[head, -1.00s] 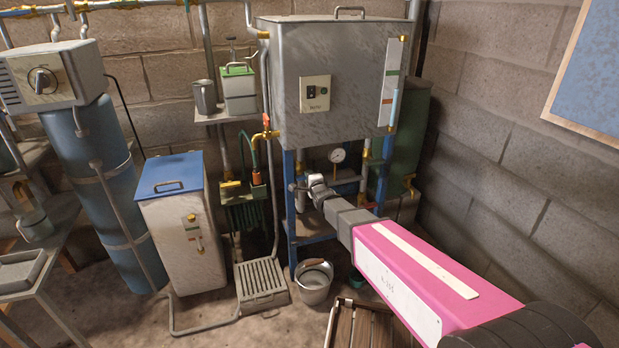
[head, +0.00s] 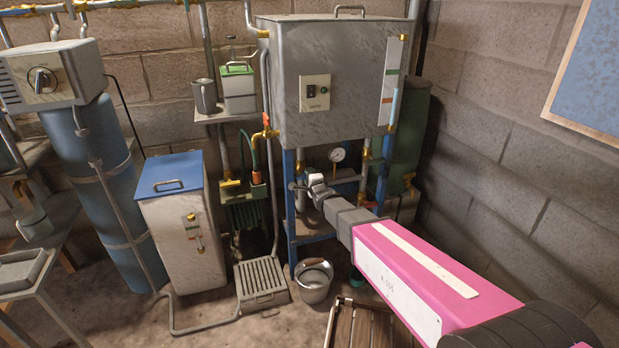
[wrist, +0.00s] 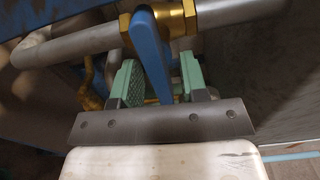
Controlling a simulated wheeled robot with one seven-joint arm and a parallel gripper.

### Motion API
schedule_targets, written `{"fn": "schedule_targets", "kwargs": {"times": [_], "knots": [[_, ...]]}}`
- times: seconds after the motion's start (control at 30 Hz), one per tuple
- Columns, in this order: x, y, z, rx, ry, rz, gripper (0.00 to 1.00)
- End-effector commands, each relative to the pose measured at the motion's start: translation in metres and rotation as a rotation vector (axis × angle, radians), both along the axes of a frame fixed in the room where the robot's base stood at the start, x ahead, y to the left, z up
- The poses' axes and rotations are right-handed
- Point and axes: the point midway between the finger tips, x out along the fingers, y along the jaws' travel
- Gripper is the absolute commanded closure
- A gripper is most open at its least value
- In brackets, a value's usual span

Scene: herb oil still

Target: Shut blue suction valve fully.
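In the wrist view a flat blue valve lever (wrist: 150,45) crosses a brass valve body (wrist: 182,18) on a grey pipe (wrist: 240,12). The lever reaches down between the two green finger pads of my gripper (wrist: 160,80). The fingers are apart, one on each side of the lever, with a visible gap on the right. Contact on the left side cannot be told. In the head view my gripper (head: 306,187) is small, under the steel tank (head: 345,90), and the blue lever cannot be made out there.
A blue stand frame (head: 291,215) carries the tank around my gripper. A pressure gauge (head: 337,155) is close behind. A bucket (head: 314,284) stands on the floor below. A wooden slatted piece (head: 362,325) lies under my arm. The block wall (head: 510,170) is to the right.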

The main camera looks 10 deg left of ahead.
Motion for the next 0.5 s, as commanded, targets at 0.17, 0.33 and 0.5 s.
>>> {"fn": "schedule_targets", "kwargs": {"times": [0.17,0.33,0.5], "knots": [[-0.01,-0.006,0.001,-0.001,-0.001,0.0,0.6],[-0.031,-0.019,0.002,0.0,-0.001,0.0,0.6],[-0.06,-0.036,0.001,-0.001,0.002,0.0,0.6]]}}
